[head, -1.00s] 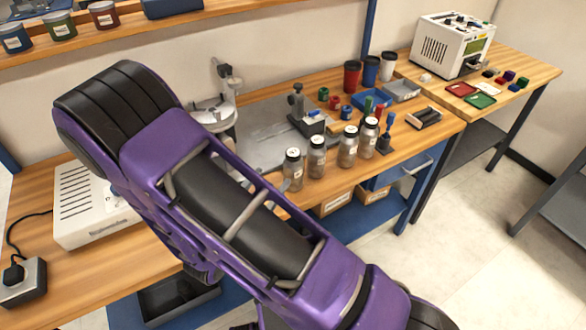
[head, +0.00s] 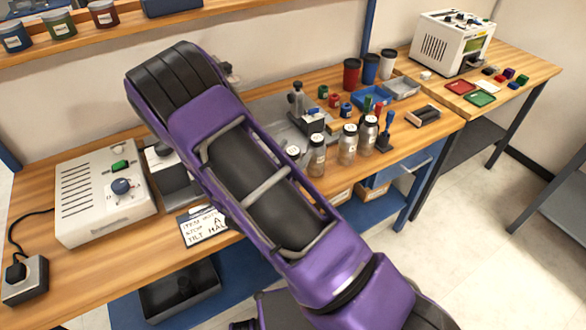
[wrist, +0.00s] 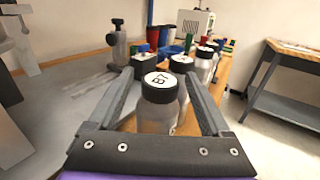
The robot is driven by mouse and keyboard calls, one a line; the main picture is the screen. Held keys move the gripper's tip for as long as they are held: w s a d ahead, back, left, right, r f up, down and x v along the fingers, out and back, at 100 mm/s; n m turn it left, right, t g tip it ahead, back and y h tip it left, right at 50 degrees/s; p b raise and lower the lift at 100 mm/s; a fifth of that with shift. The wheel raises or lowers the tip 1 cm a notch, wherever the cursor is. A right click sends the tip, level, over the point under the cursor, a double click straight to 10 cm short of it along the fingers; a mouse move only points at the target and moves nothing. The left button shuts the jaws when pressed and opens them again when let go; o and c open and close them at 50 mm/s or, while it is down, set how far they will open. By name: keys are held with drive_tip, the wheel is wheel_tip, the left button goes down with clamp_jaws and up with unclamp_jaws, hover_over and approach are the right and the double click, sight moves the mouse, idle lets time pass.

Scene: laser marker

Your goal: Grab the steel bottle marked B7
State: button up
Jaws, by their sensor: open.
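The steel bottle marked B7 (wrist: 159,105) stands upright in the wrist view, with a black cap and a white top label reading B7. My gripper (wrist: 158,80) is open, one finger on each side of this bottle, with nothing gripped. Whether a finger touches it I cannot tell. In the head view my purple arm hides the gripper. A row of similar bottles stands on the bench there, such as one at the right end (head: 368,133). The leftmost bottle (head: 293,152) is partly hidden by my arm and seems to be B7.
More bottles (wrist: 204,66) stand in line close behind B7. A clamp stand (wrist: 118,45) is to the left on a grey plate. In the head view a brush holder (head: 386,140) stands right of the bottles, and a white box (head: 100,195) is at left.

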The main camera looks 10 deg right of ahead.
clamp_jaws()
idle(0.3)
drive_tip(key=shift+r, duration=0.1)
